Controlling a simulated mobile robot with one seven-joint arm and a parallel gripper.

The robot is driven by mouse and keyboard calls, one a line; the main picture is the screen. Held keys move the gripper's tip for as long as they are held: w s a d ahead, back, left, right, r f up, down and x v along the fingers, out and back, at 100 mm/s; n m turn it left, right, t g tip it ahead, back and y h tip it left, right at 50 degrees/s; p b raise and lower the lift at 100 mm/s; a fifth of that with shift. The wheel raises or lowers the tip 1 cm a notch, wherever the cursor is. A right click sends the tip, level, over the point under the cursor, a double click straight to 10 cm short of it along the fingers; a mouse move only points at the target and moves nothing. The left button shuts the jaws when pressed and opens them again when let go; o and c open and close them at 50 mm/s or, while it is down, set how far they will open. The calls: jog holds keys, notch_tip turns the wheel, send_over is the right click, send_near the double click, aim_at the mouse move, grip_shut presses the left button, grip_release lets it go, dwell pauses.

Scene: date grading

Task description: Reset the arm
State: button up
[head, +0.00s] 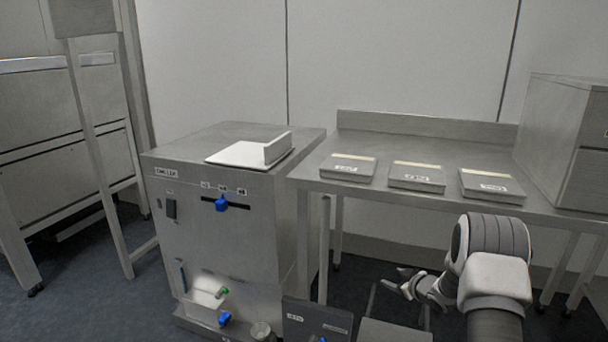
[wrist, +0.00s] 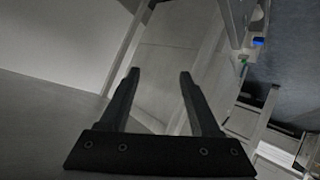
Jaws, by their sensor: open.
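My arm rises at the lower right of the head view, in front of the steel table. My gripper (head: 408,281) hangs at its left end, below the level of the table top and pointing left. In the wrist view my gripper (wrist: 157,88) shows two dark fingers spread apart with nothing between them. The gripper is open and empty. It touches nothing that I can make out.
A steel machine (head: 225,245) with blue knobs stands left of the gripper, a white tray (head: 245,154) on top. Three labelled flat boxes (head: 417,181) lie on the steel table (head: 440,150). A cabinet (head: 560,140) stands at the right.

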jog(key=s+r+m+h+b, duration=0.2)
jog(key=s+r+m+h, duration=0.15)
jog(key=r, duration=1.15)
jog(key=s+a+r+m+g+h+b, duration=0.1)
jog(key=s+a+r+m+g+h, duration=0.1)
jog(key=s+r, duration=0.8)
jog(key=s+a+f+m+g+y+b, duration=0.1)
jog(key=s+a, duration=0.3)
jog(key=s, duration=0.7)
jog(key=s+a+f+g+b, duration=0.15)
jog(key=s+a, duration=0.25)
jog(key=s, duration=0.7)
jog(key=s+a+m+g+y+b, duration=0.15)
jog(key=s+a, duration=0.25)
jog(key=s, duration=0.6)
notch_tip(320, 180, up, 28)
jog(key=p, duration=2.8)
jog(key=shift+d+p, duration=0.3)
jog(key=shift+d, duration=0.05)
jog(key=shift+c, duration=0.3)
